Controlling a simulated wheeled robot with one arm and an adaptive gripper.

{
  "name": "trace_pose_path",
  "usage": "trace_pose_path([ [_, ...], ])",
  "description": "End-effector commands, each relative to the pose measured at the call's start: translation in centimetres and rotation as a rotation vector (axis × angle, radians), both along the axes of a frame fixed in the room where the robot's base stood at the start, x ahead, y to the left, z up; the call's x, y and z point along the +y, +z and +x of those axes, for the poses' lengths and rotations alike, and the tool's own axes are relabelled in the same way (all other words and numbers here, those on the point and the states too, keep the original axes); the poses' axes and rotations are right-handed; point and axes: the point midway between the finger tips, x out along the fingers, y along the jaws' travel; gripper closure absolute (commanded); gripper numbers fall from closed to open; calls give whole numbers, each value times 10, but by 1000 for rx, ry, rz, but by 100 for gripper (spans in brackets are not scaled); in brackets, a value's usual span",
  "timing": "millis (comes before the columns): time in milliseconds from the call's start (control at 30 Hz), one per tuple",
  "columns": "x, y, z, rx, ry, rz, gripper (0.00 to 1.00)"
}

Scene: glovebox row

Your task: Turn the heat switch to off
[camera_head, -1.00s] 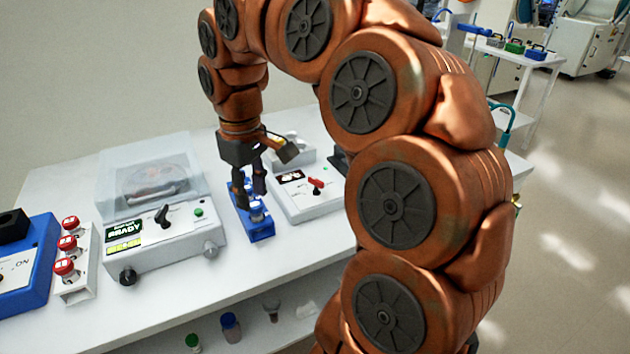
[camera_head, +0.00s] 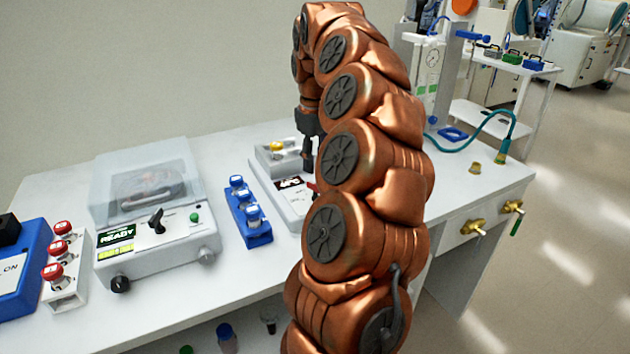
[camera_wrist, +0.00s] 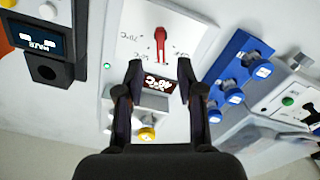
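A white heater unit (camera_head: 294,212) stands on the bench in the head view, partly hidden behind my arm. Its red switch (camera_wrist: 161,42) shows clearly in the wrist view, on the panel among temperature marks. In the head view only a sliver of red shows beside my arm. A small dark display (camera_wrist: 159,84) with lit characters sits below the switch in the wrist view. My gripper (camera_wrist: 160,78) is open, its two fingers apart and nothing between them. It hangs over the unit in the head view (camera_head: 308,160). The fingertips appear apart from the switch.
A blue rack with capped vials (camera_head: 257,238) stands just left of the heater. A yellow-topped item (camera_head: 277,146) is at the heater's back. Bare bench lies between rack and lidded device.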

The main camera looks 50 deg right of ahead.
Motion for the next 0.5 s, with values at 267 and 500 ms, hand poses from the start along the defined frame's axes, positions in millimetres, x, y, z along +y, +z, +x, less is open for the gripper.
trace_pose_path([
  [267,1,-33,0,0,2,3,62],
  [500,1,-54,0,1,2,2,62],
])
